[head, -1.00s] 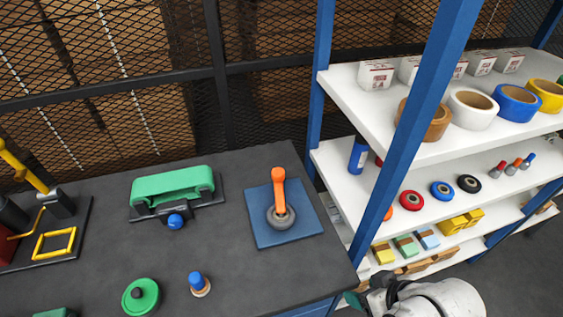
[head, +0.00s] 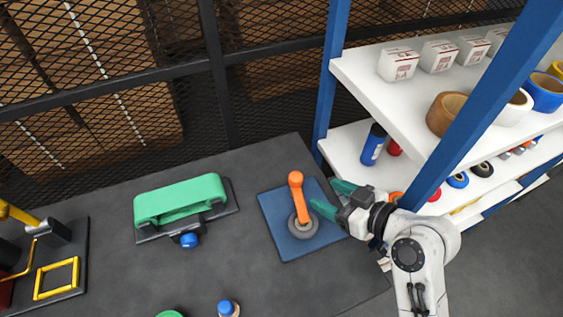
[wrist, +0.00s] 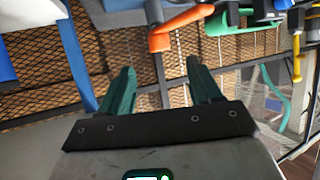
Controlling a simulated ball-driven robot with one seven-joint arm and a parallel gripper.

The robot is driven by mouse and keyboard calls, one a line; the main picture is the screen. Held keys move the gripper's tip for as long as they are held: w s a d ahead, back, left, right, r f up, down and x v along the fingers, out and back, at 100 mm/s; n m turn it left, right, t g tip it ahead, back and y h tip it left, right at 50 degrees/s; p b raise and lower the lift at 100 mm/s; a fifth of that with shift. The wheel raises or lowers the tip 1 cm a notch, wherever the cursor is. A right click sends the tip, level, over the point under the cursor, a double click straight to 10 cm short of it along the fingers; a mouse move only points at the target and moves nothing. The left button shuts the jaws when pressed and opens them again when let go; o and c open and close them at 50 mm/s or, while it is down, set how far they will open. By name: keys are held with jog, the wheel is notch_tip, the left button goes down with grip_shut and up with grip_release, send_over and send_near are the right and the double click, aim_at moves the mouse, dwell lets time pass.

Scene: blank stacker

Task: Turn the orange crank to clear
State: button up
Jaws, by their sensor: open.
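The orange crank (head: 297,189) stands up from a grey round hub (head: 303,226) on a blue square plate (head: 281,243) on the dark table. In the wrist view the crank (wrist: 172,33) shows ahead of the fingers, partly across the gap between them. My gripper (head: 322,196) has green fingers and is open and empty. It is just right of the crank, over the right part of the blue plate, apart from the crank. The fingers also show in the wrist view (wrist: 161,80), spread with nothing between them.
A green device (head: 180,200) with a blue knob (head: 189,240) stands left of the plate. A blue-topped peg (head: 227,307) is at the front. A blue shelf post (head: 330,80) and white shelves (head: 385,95) stand close to the right. A mesh wall is behind.

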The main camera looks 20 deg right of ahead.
aim_at(299, 178)
jog(key=x, duration=0.3)
jog(key=p+x, duration=0.1)
jog(key=x, duration=0.3)
jog(key=r+p+x, duration=0.1)
jog(key=x, duration=0.3)
jog(key=shift+w+f, duration=0.1)
jog(key=shift+w, duration=0.25)
grip_shut()
